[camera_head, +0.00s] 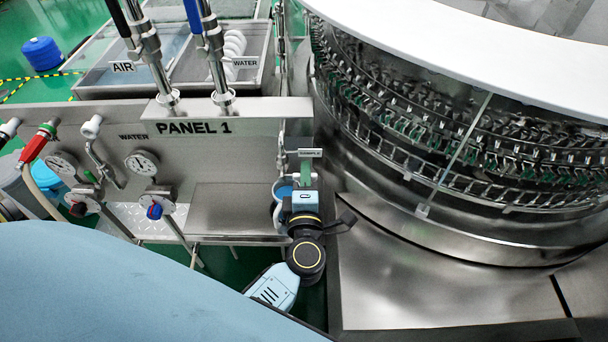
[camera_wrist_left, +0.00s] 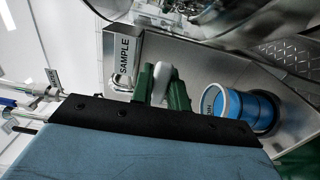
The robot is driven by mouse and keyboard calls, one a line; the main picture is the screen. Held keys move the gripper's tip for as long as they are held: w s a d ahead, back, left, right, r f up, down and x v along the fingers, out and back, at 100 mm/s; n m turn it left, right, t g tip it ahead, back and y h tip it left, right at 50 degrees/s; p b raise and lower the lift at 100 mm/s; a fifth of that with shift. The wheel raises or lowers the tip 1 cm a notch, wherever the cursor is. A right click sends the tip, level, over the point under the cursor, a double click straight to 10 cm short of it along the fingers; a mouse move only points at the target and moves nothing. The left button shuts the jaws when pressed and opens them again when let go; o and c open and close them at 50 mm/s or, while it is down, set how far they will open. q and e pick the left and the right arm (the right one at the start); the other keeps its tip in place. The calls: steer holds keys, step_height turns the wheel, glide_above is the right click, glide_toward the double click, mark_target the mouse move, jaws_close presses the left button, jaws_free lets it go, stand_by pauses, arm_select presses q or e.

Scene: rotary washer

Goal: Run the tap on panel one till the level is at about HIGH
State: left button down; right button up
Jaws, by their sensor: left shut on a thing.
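Panel 1 (camera_head: 225,150) is a steel panel on the left of the head view. My left gripper (camera_head: 305,172) is beside its right end, with green fingers. In the left wrist view the gripper (camera_wrist_left: 163,88) is shut on a grey-white tap handle (camera_wrist_left: 164,72), beside a SAMPLE label (camera_wrist_left: 125,58). A blue ribbed container (camera_wrist_left: 243,108) stands to the right of the fingers, with a small label on its side. In the head view the container (camera_head: 282,187) is partly hidden by my gripper. The water level and any stream from the tap are hidden. My right gripper is out of view.
The round steel washer (camera_head: 450,150) fills the right, close to my left gripper. A steel ledge (camera_head: 430,275) lies below it. Gauges (camera_head: 141,163), knobs and hoses line the panel's left part. A steel shelf (camera_head: 235,210) sits left of my gripper.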

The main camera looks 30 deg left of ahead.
arm_select(q)
steer(key=c, duration=1.4)
jaws_free()
steer(key=shift+o, duration=0.2)
steer(key=b+v, duration=0.1)
steer(key=v, duration=1.2)
steer(key=shift+s, duration=0.2)
steer(key=shift+d, duration=0.15)
